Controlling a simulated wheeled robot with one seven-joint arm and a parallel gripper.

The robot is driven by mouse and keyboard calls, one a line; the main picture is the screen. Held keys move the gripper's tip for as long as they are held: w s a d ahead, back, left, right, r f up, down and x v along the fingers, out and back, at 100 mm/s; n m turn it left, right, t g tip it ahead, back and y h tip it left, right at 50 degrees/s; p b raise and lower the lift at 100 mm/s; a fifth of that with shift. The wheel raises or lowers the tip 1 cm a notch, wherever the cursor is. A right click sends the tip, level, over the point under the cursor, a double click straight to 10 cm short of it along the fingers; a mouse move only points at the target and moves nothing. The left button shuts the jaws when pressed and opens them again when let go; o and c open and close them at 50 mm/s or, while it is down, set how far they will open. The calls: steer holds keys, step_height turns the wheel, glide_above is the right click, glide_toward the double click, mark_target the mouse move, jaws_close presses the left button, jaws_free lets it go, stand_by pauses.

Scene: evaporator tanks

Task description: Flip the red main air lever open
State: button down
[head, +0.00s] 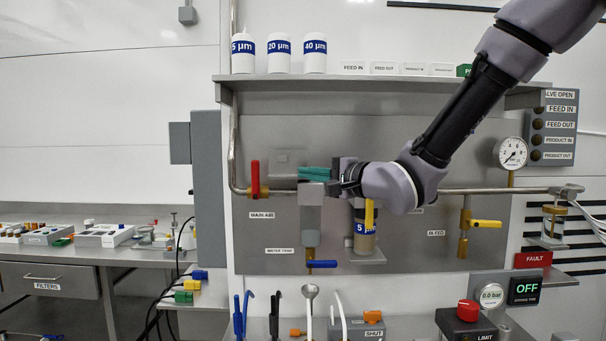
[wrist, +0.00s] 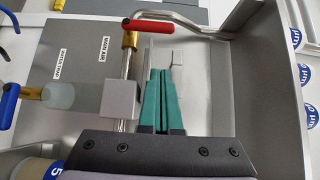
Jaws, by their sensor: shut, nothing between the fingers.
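The red main air lever (head: 255,178) stands upright on its brass valve above the MAIN AIR label, across the horizontal pipe. In the wrist view the red lever (wrist: 148,25) lies across the pipe near the top, on a brass valve body (wrist: 129,40). My gripper (head: 301,173) has teal fingers pointing left, to the right of the lever and apart from it. In the wrist view my gripper (wrist: 159,74) is shut and empty, its tips below and slightly right of the lever. My wrist hides part of the pipe and panel.
A grey block on the pipe (wrist: 121,100) is close beside my fingers. The water trap with a blue lever (head: 321,264) hangs below. A yellow lever (head: 369,214) is near my wrist. A shelf (head: 390,84) with bottles is above. A grey post (head: 209,190) stands left of the lever.

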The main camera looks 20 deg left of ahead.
mark_target(255, 180)
steer(key=x, duration=0.7)
steer(key=shift+w+a, duration=0.1)
steer(key=shift+a, duration=0.2)
steer(key=a, duration=0.1)
steer(key=s+a, duration=0.1)
steer(key=shift+a, duration=0.4)
steer(key=shift+s+a, duration=0.15)
steer(key=shift+a, duration=0.2)
